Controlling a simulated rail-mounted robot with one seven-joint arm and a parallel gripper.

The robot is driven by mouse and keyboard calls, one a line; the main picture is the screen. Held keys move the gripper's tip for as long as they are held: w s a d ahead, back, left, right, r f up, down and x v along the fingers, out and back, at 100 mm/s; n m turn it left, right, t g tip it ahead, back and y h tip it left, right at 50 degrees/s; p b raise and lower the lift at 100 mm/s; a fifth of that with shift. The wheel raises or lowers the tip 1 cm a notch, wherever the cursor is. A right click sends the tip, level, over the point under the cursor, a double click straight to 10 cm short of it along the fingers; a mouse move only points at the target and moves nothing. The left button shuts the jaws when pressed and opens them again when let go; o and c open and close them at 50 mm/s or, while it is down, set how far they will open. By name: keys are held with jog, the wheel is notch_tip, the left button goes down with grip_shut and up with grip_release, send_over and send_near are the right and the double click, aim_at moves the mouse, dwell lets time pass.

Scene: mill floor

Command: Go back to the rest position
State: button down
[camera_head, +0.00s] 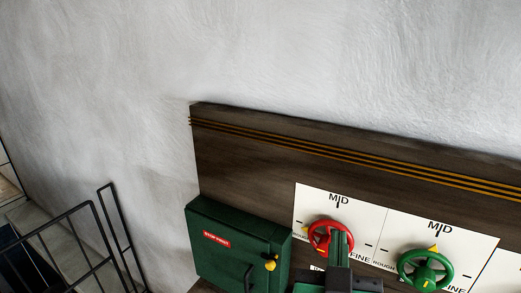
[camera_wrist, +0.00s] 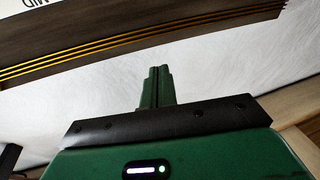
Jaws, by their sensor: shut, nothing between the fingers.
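My gripper (camera_head: 340,246) shows at the bottom of the head view, in front of the panel and overlapping the red handwheel (camera_head: 318,236). I cannot tell whether it touches the wheel. In the wrist view my gripper (camera_wrist: 157,72) points at the pale wall, its two green fingers together with nothing between them. The red wheel is partly hidden behind my gripper. A green handwheel (camera_head: 425,270) with a yellow pointer near the MID mark is to its right, clear of my gripper.
A dark wooden panel (camera_head: 240,160) with yellow stripes carries white dial plates (camera_head: 370,225). A green box (camera_head: 228,245) with a red label and a yellow knob (camera_head: 270,264) is at left. A black railing (camera_head: 75,235) stands at far left. The white wall (camera_head: 300,60) above is bare.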

jog(key=s+a+r+t+y, duration=0.2)
jog(key=s+a+r, duration=0.2)
jog(key=r, duration=0.3)
jog(key=s+a+r+n+t+y+p, duration=0.1)
jog(key=s+a+r+t+y, duration=0.1)
jog(key=s+a+r, duration=0.2)
jog(key=s+a+r+n+t+y+p, duration=0.1)
jog(key=s+a+r, duration=0.3)
jog(key=r, duration=0.6)
jog(key=shift+s+a+t+y, duration=0.15)
jog(key=shift+a+t+y, duration=0.45)
jog(key=shift+a, duration=0.3)
